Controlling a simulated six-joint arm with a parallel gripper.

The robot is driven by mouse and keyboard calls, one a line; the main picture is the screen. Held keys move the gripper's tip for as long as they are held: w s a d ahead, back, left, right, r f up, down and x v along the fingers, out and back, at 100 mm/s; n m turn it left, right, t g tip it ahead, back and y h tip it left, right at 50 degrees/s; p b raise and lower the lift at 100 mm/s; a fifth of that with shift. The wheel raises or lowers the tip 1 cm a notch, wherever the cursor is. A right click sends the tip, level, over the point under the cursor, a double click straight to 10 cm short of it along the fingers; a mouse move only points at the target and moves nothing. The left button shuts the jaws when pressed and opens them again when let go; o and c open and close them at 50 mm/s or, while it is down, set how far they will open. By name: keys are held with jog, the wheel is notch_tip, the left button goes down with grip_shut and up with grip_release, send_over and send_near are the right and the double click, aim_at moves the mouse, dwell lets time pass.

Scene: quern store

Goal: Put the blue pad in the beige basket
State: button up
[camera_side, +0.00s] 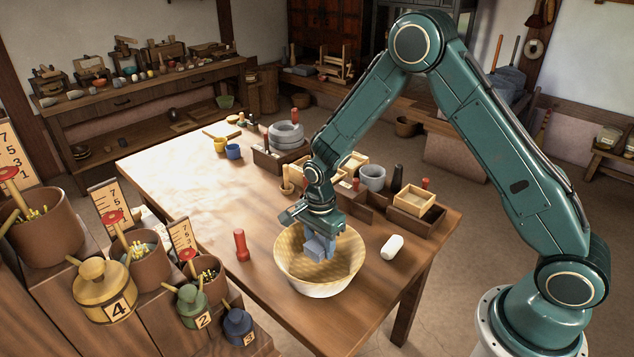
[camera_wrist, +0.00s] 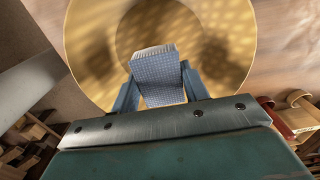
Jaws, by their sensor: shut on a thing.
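The beige basket (camera_side: 342,280) is a wide round bowl shape on the wooden table, and its rim (camera_wrist: 84,50) fills the upper part of the wrist view. My gripper (camera_side: 321,240) is over the basket's opening, pointing down. It is shut on the blue pad (camera_side: 316,249), a small woven blue-grey block. In the wrist view the blue pad (camera_wrist: 158,80) sits between the two blue fingers, with the basket's inside behind it. I cannot tell whether the pad touches the basket's inside.
A red peg (camera_side: 241,245) stands left of the basket and a white roll (camera_side: 392,247) lies to its right. Wooden boxes (camera_side: 412,203) and a grey cup (camera_side: 372,178) stand behind. Labelled pots (camera_side: 104,292) stand at the front left.

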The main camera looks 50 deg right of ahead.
aim_at(319, 269)
jog(key=shift+f, duration=2.95)
jog(key=shift+f, duration=0.15)
jog(key=o, duration=1)
notch_tip(319, 269, up, 12)
jog(key=shift+f, duration=0.2)
jog(key=shift+r, duration=0.4)
